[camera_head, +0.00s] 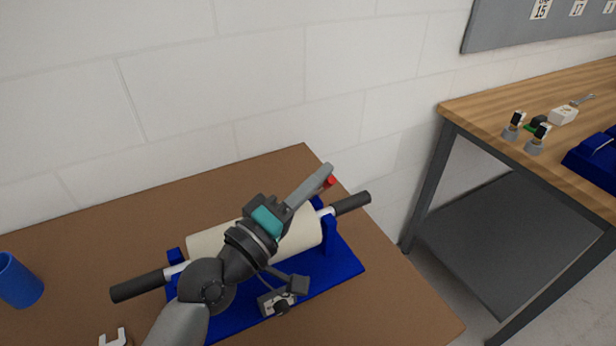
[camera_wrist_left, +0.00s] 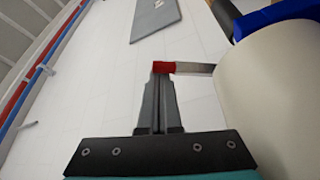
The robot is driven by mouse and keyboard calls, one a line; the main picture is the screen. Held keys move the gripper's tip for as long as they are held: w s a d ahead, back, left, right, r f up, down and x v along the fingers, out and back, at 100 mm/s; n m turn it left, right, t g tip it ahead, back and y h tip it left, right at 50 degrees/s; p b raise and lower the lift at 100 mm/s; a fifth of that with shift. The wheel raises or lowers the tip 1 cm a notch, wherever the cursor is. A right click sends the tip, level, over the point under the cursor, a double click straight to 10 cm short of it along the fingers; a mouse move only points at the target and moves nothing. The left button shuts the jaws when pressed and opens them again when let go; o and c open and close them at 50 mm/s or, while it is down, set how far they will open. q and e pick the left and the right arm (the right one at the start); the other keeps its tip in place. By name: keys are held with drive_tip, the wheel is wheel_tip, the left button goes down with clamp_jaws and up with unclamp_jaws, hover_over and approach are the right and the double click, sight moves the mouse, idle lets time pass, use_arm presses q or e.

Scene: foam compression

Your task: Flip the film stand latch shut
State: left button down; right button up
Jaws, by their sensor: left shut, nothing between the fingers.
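The blue film stand (camera_head: 347,266) sits on the brown table and carries a cream film roll (camera_head: 208,243) on a rod with black handles. The latch is a thin metal lever with a red tip (camera_head: 329,181) at the stand's right end. In the left wrist view the red tip (camera_wrist_left: 164,67) is at my fingertips, and the metal lever (camera_wrist_left: 194,69) runs right toward the roll. My left gripper (camera_head: 325,170) reaches over the roll, shut and empty, its fingertips beside the red tip; I cannot tell whether they touch. My arm hides the roll's middle. My right gripper is out of view.
A blue cup (camera_head: 18,281) stands at the table's left, and a white forked part (camera_head: 113,338) lies at the front edge. A white block wall is behind. A separate wooden workbench (camera_head: 480,98) with small parts stands right, across a gap.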

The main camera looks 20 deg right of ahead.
use_arm(q)
drive_tip(key=shift+s+d+f+b, duration=0.2)
drive_tip(key=shift+s+f+b, duration=0.1)
drive_tip(key=shift+s+f, duration=0.7)
drive_tip(key=shift+s+d+f+b, duration=0.15)
drive_tip(key=shift+s+f+b, duration=0.1)
drive_tip(key=shift+s+f, duration=0.7)
wheel_tip(320, 180, up, 4)
drive_tip(key=d+p, duration=0.1)
drive_tip(key=p, duration=0.3)
drive_tip(key=s+a+f+b, duration=0.1)
drive_tip(key=a+f+b, duration=0.3)
drive_tip(key=a, duration=0.5)
drive_tip(key=shift+s+b, duration=0.3)
drive_tip(key=shift+b, duration=0.1)
drive_tip(key=shift+s+f, duration=0.15)
